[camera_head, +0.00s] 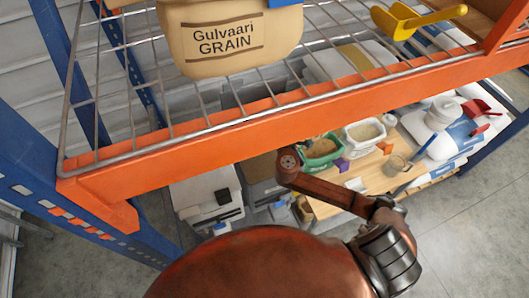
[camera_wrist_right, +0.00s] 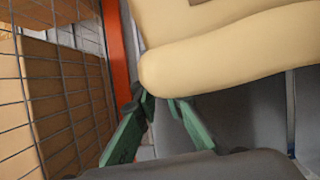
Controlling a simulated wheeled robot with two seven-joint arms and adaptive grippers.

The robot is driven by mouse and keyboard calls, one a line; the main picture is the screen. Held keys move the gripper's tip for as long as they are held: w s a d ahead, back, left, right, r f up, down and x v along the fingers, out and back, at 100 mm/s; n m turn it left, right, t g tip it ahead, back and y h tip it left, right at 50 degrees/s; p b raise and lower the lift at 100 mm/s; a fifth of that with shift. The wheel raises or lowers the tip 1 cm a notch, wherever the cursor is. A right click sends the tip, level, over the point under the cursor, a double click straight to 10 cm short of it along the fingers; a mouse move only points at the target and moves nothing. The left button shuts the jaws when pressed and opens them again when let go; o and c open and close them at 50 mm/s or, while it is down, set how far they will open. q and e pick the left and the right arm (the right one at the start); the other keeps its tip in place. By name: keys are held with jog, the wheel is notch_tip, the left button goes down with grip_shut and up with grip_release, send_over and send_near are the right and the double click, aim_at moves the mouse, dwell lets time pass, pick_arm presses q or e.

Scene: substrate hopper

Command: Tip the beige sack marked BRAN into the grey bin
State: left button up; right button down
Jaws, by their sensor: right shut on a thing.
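A beige sack (camera_wrist_right: 215,55) fills the upper right of the right wrist view, with only a corner of its label showing and no readable word. My right gripper (camera_wrist_right: 160,101) has its green fingers at the sack's lower edge and is shut on it. The contact itself is partly hidden by the sack. Grey walls (camera_wrist_right: 245,112) stand below and behind the sack; they may be the grey bin, but its opening does not show. In the head view a grey box (camera_head: 262,178) shows partly under the orange beam. My right gripper is hidden there, and my left gripper is not in view.
A wire shelf with an orange beam (camera_head: 290,122) crosses the head view above my right arm. A sack marked Gulvaari GRAIN (camera_head: 230,40) and a yellow scoop (camera_head: 415,20) are on it. Below are a wooden table (camera_head: 345,205), a green tub (camera_head: 318,161) and a white-grey bin (camera_head: 205,195).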

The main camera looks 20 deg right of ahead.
jog(key=shift+w+a+f+n+t+b, duration=0.1)
jog(key=shift+a+f+n+t+b, duration=0.1)
jog(key=shift+a+n, duration=0.55)
jog(key=shift+a+f+n+t+b, duration=0.2)
jog(key=shift+a+n, duration=0.1)
jog(key=shift+a, duration=0.85)
jog(key=shift+w+a+f+n+t+b, duration=0.1)
jog(key=shift+a+f+n+t+b, duration=0.1)
jog(key=shift+a+n, duration=0.55)
jog(key=shift+a+f, duration=0.15)
jog(key=shift+a, duration=0.2)
